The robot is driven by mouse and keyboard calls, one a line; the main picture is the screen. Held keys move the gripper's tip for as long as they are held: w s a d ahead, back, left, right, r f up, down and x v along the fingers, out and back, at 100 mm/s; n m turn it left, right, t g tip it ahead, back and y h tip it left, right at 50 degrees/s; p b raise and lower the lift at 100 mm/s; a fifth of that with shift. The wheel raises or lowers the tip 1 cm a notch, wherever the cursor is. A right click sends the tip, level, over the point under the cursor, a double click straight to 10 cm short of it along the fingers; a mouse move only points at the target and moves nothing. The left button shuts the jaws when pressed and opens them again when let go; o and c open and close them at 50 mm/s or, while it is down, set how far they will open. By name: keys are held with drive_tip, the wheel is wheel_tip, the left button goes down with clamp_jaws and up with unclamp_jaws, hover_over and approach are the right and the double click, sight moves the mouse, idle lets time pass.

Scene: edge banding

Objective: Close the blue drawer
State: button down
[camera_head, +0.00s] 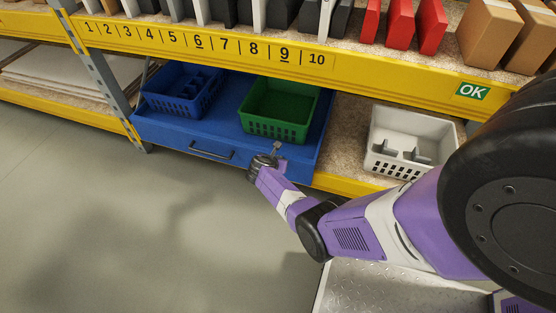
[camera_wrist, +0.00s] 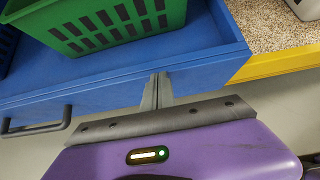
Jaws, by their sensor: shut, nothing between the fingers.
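The blue drawer (camera_head: 223,142) sits on the lower shelf and sticks out past the shelf's yellow front edge. Its dark handle (camera_head: 211,151) is on the front face, left of my gripper; the handle also shows at the left of the wrist view (camera_wrist: 38,124). My gripper (camera_head: 277,147) is shut and empty, at the right part of the drawer front. In the wrist view the fingertips (camera_wrist: 157,82) overlap the drawer's front panel (camera_wrist: 195,80). I cannot tell whether they touch it.
A blue basket (camera_head: 183,90) and a green basket (camera_head: 280,108) stand in the drawer. A white basket (camera_head: 405,140) with grey parts stands on the shelf to the right. A grey post (camera_head: 104,75) is at the left. The floor in front is clear.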

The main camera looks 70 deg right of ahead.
drive_tip(key=shift+d+r, duration=0.1)
drive_tip(key=shift+d, duration=0.1)
drive_tip(key=a+f+p+v, duration=0.2)
drive_tip(key=p+v, duration=0.5)
drive_tip(key=v, duration=0.6)
drive_tip(key=shift+a+f, duration=0.1)
drive_tip(key=shift+f, duration=0.05)
